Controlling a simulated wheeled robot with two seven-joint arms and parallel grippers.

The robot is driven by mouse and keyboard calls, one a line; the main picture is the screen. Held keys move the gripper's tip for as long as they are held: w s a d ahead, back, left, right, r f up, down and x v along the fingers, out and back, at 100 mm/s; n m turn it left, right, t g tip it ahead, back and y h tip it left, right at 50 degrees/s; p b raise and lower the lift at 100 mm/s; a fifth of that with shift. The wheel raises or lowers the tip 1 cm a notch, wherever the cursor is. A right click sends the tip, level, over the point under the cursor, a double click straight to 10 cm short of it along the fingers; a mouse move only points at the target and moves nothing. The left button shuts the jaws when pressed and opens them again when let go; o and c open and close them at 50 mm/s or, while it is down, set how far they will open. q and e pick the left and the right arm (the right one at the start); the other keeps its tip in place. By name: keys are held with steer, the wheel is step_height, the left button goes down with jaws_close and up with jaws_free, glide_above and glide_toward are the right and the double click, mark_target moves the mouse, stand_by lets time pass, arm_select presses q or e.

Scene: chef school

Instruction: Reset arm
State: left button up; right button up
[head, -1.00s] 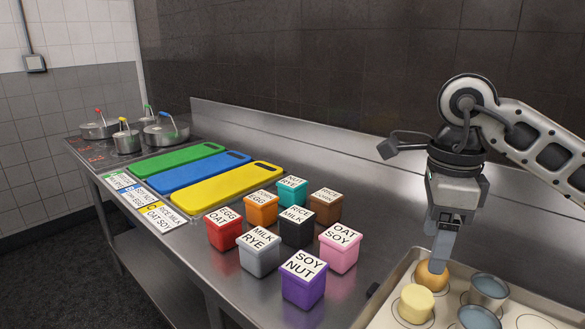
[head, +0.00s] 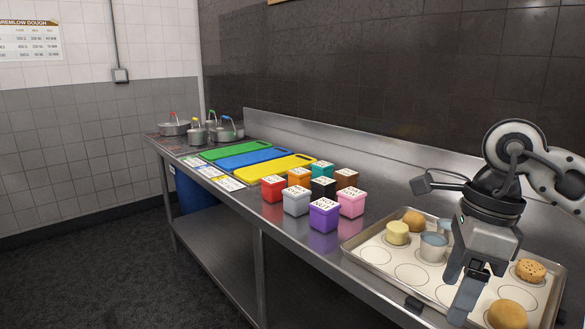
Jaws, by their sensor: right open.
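My right gripper (head: 463,292) hangs over the front part of a baking tray (head: 352,246) at the right of the steel counter. Its jaws are open, and I see nothing held between them. It hides part of the tray. My left gripper is not in view.
The tray holds a tan bun (head: 414,222), a pale yellow round piece (head: 397,233), a metal cup (head: 433,247), a speckled cookie (head: 531,270) and a golden bun (head: 507,315). Several labelled tubs, such as the purple one (head: 323,216), stand left of it. Cutting boards (head: 276,168) and pots lie beyond.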

steer(key=s+a+f+g+y, duration=0.2)
steer(key=a+y, duration=0.2)
steer(key=a, duration=0.4)
steer(key=s+a+f+g+y, duration=0.2)
steer(key=a+y, duration=0.2)
steer(key=a, duration=0.3)
steer(key=s+a+r+m+t+y, duration=0.15)
steer(key=a+r+m+y, duration=0.25)
steer(key=a+m+y, duration=0.55)
steer(key=w+d+f+m+t+h, duration=0.3)
steer(key=d+f+m+t+h, duration=0.25)
steer(key=m+t, duration=0.65)
steer(key=w+d+f+m+t+h, duration=0.45)
steer(key=f+m+t, duration=0.35)
steer(key=m, duration=0.8)
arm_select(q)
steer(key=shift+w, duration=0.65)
arm_select(e)
steer(key=s+d+f+m+g+h, duration=0.3)
steer(key=s+f, duration=0.3)
steer(key=f, duration=0.2)
steer(key=s+d+f+m+g+h, duration=0.3)
steer(key=s+f+m, duration=0.3)
steer(key=f, duration=0.3)
steer(key=shift+s+d+f, duration=0.3)
